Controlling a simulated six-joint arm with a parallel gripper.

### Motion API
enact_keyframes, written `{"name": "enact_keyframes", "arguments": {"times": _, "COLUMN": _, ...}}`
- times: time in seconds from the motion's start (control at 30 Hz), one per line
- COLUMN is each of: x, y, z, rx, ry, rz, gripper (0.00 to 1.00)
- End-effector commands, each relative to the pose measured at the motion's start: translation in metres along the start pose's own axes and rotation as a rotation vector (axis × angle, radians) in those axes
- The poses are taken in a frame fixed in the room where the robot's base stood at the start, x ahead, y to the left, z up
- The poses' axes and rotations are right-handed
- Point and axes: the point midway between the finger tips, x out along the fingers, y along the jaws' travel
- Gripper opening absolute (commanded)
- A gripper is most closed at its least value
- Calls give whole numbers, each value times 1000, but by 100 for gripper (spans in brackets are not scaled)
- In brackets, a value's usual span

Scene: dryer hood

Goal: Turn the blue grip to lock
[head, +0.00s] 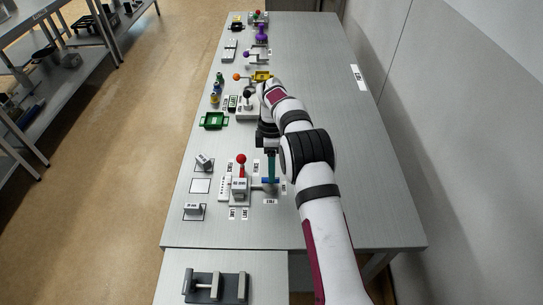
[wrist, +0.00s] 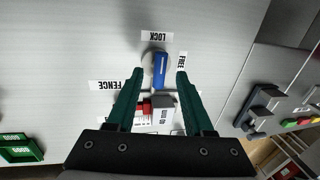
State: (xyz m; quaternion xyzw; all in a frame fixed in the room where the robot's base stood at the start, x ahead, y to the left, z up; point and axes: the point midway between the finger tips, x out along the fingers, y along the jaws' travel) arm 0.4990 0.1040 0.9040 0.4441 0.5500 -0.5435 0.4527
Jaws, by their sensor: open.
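The blue grip (wrist: 160,71) is a short bar on a pale rounded mount. In the wrist view it lies lengthwise up the picture, its upper end near the LOCK label (wrist: 154,36). A FREE label (wrist: 181,61) is to its upper right and a FENCE label (wrist: 108,85) to its lower left. My gripper (wrist: 160,74) is open, with one green finger on each side of the grip and visible gaps to it. In the head view my gripper (head: 271,182) points down at the right side of the near fixture; its fingers largely hide the grip there.
Beside the grip stand a grey lettered block (head: 239,187) and a red-knobbed lever (head: 241,159). Grey blocks sit at the left table edge, and a green tray (head: 213,120) is farther back.

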Motion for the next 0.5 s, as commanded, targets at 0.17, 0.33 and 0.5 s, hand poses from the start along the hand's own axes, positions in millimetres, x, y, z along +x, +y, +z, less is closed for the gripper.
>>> {"name": "enact_keyframes", "arguments": {"times": 0.17, "x": -55, "y": 1, "z": 0, "rx": 1, "ry": 2, "rz": 8, "gripper": 52}}
{"name": "enact_keyframes", "arguments": {"times": 0.33, "x": -88, "y": 2, "z": 1, "rx": -3, "ry": -4, "rz": 3, "gripper": 52}}
{"name": "enact_keyframes", "arguments": {"times": 0.5, "x": -98, "y": 0, "z": 0, "rx": -2, "ry": -1, "rz": 2, "gripper": 52}}
